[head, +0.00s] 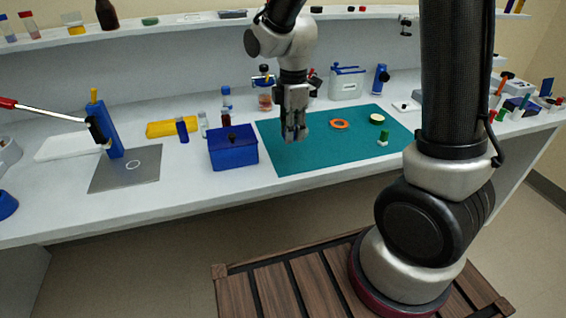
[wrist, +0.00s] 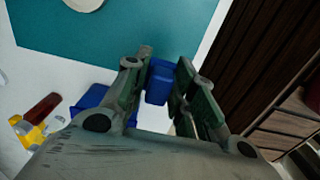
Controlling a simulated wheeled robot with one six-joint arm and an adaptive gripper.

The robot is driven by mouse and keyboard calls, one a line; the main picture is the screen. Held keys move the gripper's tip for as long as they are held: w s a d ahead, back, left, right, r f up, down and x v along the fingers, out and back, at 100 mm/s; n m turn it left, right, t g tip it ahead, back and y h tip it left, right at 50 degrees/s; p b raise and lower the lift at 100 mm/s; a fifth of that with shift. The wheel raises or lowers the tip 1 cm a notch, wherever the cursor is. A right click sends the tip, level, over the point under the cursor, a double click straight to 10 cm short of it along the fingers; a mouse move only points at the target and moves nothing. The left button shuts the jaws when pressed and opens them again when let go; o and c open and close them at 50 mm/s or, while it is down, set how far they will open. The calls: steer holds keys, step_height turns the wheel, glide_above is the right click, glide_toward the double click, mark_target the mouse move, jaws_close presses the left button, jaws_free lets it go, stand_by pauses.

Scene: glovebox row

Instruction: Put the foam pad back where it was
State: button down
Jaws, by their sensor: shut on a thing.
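My gripper (head: 293,137) hangs over the left part of the teal mat (head: 335,153), pointing down. In the wrist view my gripper (wrist: 162,80) has its fingers close around a small blue block (wrist: 160,84), which I take to be the foam pad. In the head view the fingers hide it. The mat also shows in the wrist view (wrist: 110,42), beyond the fingertips. A blue lidded box (head: 233,150) stands just left of the mat, and a blue shape, probably this box, is partly hidden by a finger in the wrist view (wrist: 92,98).
On the mat are an orange ring (head: 339,124), a round green-rimmed piece (head: 377,119) and a small green-topped item (head: 383,139). Bottles and a white container (head: 346,84) stand behind. A grey plate (head: 125,170) lies at left. The mat's front part is clear.

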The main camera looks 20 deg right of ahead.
mark_target(291, 160)
step_height(291, 160, down, 8)
steer(key=shift+w+r, duration=0.1)
steer(key=shift+r, duration=0.15)
steer(key=c, duration=1.2)
jaws_free()
steer(key=shift+f, duration=0.1)
step_height(291, 160, up, 12)
steer(key=shift+f, duration=0.25)
steer(key=shift+r, duration=0.4)
steer(key=shift+d+r, duration=0.15)
steer(key=shift+r, duration=0.1)
steer(key=s+d+r+m+t, duration=0.1)
steer(key=s+d+r+m, duration=0.2)
steer(key=s+m, duration=0.3)
steer(key=s+d+r+m+t, duration=0.1)
steer(key=s+d+r+m, duration=0.3)
steer(key=s+d+m, duration=0.2)
steer(key=s+d+r+m+t, duration=0.2)
steer(key=s+d+r+m, duration=0.2)
steer(key=s+d+m, duration=0.1)
steer(key=shift+s+d+r+m, duration=0.15)
steer(key=shift+s+m, duration=0.35)
steer(key=shift+s, duration=0.55)
